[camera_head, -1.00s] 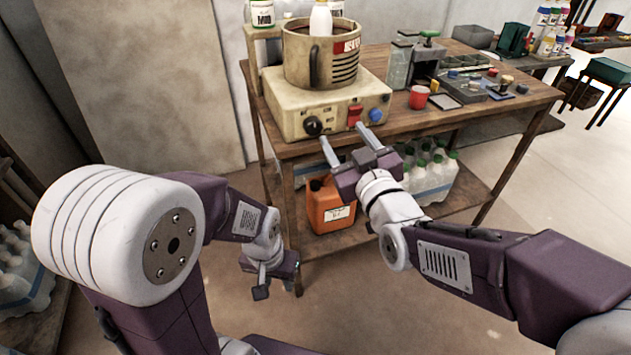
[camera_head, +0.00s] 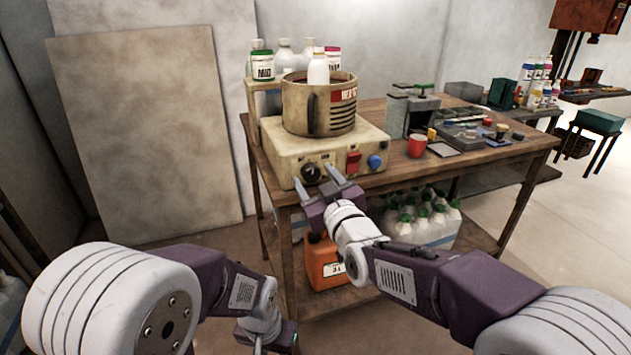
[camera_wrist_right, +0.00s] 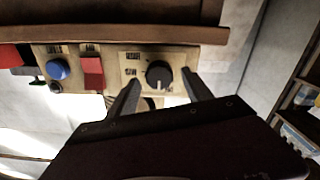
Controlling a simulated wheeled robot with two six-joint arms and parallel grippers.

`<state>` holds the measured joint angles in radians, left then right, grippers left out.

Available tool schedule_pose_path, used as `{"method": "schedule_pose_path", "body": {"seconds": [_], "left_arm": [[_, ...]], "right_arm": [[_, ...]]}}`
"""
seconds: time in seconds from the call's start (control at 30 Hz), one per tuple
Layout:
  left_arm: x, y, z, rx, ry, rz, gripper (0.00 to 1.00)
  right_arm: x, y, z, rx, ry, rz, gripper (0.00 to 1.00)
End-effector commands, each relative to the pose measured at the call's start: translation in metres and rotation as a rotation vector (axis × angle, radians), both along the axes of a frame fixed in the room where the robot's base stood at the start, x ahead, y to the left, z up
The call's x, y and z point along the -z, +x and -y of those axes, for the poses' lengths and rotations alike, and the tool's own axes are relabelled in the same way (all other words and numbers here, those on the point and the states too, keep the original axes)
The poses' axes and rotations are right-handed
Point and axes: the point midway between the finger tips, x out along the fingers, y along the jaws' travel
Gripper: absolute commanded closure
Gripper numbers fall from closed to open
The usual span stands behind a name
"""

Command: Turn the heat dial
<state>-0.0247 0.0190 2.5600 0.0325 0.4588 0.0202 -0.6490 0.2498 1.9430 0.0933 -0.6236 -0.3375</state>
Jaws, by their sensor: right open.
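The black heat dial (camera_head: 311,173) is on the front of the cream heater box (camera_head: 283,171), left of a red switch (camera_head: 353,162) and a blue knob (camera_head: 375,162). My right gripper (camera_head: 314,177) is open and points at the dial. In the right wrist view the dial (camera_wrist_right: 158,75) shows between the two fingertips (camera_wrist_right: 160,80); I cannot tell whether they touch it. My left gripper (camera_head: 275,336) hangs low near the bottom edge, away from the dial; its jaws are unclear.
A vat (camera_head: 320,105) sits on the heater, with white bottles behind. A red mug (camera_head: 417,144) and small tools lie on the wooden table (camera_head: 395,172) to the right. Below are an orange canister (camera_head: 325,265) and several green-capped jugs (camera_head: 420,222).

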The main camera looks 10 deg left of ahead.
Motion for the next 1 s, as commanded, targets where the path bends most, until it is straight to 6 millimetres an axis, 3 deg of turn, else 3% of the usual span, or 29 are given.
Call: {"method": "schedule_pose_path", "body": {"seconds": [0.17,0.3,0.37,0.4,0.73,1.0], "left_arm": [[0.000,0.000,0.000,0.000,0.000,0.000,0.64],[0.000,0.000,0.000,0.000,0.000,0.000,0.64],[0.000,0.000,0.000,0.000,0.000,0.000,0.64],[0.000,0.000,0.000,0.000,0.000,0.000,0.64],[0.003,0.000,0.000,0.000,0.000,0.000,0.64],[0.013,0.000,0.000,0.000,0.000,0.000,0.64]], "right_arm": [[0.000,0.000,0.000,0.000,0.000,0.000,0.41],[0.000,0.000,0.000,0.000,0.000,0.000,0.80],[0.000,0.000,0.000,0.000,0.000,0.000,0.97],[0.000,0.000,0.000,0.000,0.000,0.000,1.00],[0.001,0.000,0.000,0.000,0.048,-0.032,1.00],[0.001,0.000,0.001,0.000,0.212,-0.141,1.00]]}}
